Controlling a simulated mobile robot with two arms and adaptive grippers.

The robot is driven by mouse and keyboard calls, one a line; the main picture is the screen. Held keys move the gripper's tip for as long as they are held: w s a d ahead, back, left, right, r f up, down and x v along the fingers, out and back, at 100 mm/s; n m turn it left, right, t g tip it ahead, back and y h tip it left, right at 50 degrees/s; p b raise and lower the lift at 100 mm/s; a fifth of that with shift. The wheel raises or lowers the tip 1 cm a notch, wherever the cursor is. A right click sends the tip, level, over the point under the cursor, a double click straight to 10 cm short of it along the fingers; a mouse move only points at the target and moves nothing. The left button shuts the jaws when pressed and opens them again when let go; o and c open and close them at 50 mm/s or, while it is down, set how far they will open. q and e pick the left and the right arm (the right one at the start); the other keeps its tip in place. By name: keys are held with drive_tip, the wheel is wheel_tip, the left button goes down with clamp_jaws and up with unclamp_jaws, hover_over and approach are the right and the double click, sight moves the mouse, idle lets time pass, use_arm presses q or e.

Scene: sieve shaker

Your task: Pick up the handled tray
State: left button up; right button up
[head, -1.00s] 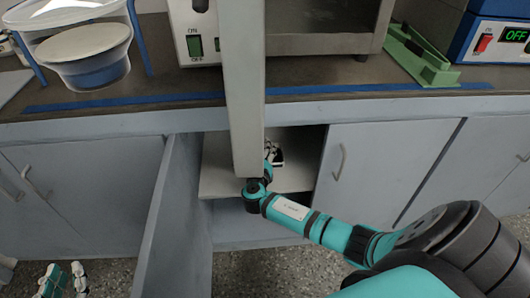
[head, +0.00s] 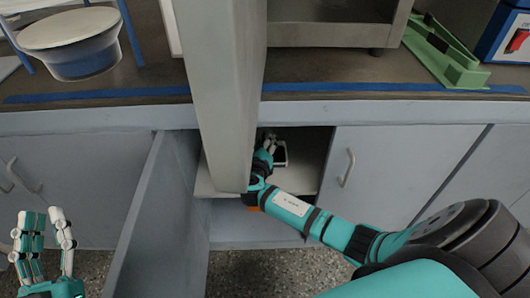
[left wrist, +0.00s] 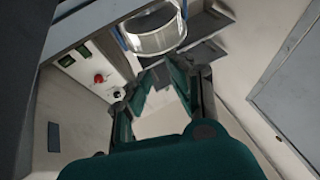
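A small dark object with a pale rim (head: 280,154), possibly the handled tray, lies on the shelf inside the open cabinet under the bench. My right gripper (head: 269,143) is at its left side, reaching into the cabinet. My left gripper (head: 44,235) is at the lower left of the head view, in front of the closed cabinet doors, fingers up, apart and empty. Its open fingers also show in the left wrist view (left wrist: 155,95).
The cabinet shelf (head: 228,182) is otherwise bare where visible. An open cabinet door (head: 160,220) stands out left of the opening, between my two grippers. The grey upright (head: 215,90) blocks much of the view.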

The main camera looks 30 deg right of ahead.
clamp_jaws()
use_arm(q)
drive_tip(key=shift+w+f, duration=0.1)
use_arm(e)
drive_tip(key=shift+d+r, duration=0.1)
idle(0.3)
